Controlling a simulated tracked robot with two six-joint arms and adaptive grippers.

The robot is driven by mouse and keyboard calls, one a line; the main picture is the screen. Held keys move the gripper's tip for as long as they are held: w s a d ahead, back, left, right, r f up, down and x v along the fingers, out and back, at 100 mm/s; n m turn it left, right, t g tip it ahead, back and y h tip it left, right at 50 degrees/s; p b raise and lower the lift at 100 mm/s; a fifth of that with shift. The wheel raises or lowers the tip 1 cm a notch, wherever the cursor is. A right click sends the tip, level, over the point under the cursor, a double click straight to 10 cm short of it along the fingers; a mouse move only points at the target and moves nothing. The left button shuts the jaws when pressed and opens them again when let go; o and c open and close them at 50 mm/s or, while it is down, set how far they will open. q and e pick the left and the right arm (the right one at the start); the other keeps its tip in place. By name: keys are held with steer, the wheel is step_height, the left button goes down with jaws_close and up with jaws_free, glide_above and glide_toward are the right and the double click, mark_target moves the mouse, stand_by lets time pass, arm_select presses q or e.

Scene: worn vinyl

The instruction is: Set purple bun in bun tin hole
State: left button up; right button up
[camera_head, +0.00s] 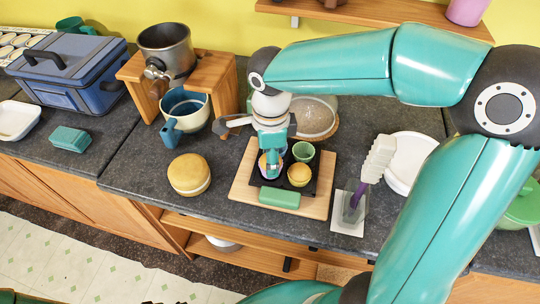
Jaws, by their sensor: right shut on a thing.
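The bun tin (257,152) is a dark square tray lying on a pale wooden board near the middle of the counter. A green cup-like piece (303,150) and a yellow bun (299,175) sit at its right side. My right gripper (271,167) points down over the tin's left part and is shut on the purple bun (263,166). The fingers cover most of the bun, so I cannot tell whether it rests in a hole or hangs just above one. My left gripper is not in view.
A green block (280,197) lies at the board's front edge. Bare counter lies front left.

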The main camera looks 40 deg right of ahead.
steer(key=shift+f+b, duration=0.8)
steer(key=shift+f, duration=0.15)
stand_by(0.7)
steer(key=o, duration=1.1)
steer(key=shift+r, duration=0.15)
steer(key=shift+r+p, duration=2.7)
steer(key=shift+r, duration=0.7)
